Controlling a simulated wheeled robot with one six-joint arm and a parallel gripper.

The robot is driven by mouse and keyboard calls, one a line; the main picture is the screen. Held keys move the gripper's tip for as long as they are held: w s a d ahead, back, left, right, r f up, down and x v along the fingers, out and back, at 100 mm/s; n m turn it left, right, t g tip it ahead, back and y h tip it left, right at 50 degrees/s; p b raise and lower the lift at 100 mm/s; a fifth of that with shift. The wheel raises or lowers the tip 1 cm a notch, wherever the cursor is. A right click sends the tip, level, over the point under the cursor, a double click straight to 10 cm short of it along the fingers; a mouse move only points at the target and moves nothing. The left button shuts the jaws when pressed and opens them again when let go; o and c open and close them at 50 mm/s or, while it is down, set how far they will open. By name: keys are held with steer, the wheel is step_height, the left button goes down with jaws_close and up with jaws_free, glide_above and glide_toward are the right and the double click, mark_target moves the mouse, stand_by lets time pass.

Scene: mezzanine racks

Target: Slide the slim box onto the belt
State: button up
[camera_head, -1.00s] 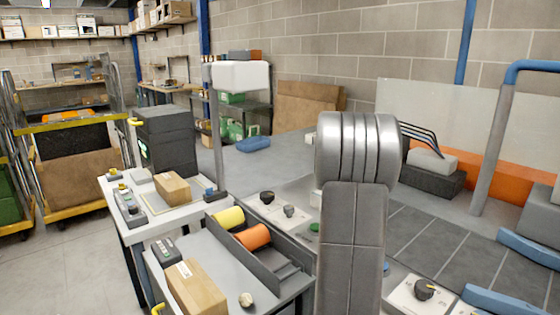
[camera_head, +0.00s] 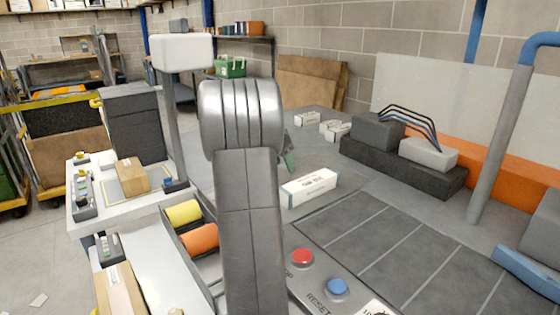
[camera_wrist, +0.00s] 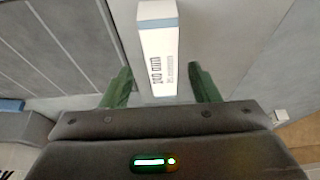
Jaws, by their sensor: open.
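My gripper (camera_wrist: 160,88) is open, with a green finger to each side of the box and gaps between. I cannot tell how high the fingers are above the surface. In the head view my arm hides most of the gripper. The belt (camera_head: 400,245) is a dark panelled surface just right of the box.
Several smaller white boxes (camera_head: 307,118) lie behind the slim box. A dark grey block (camera_head: 400,168) carries grey boxes further right. A red button (camera_head: 301,257) and a blue button (camera_head: 337,287) sit at the belt's near edge. A grey post (camera_head: 490,150) stands right.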

mark_target(293, 187)
steer(key=o, duration=0.4)
steer(key=shift+c, duration=0.2)
steer(key=shift+o, duration=0.4)
steer(key=shift+f, duration=0.25)
steer(key=x, duration=1.3)
steer(key=shift+d+f+b, duration=0.15)
steer(key=shift+d+b, duration=0.05)
steer(key=shift+b, duration=0.15)
steer(key=shift+c, duration=0.4)
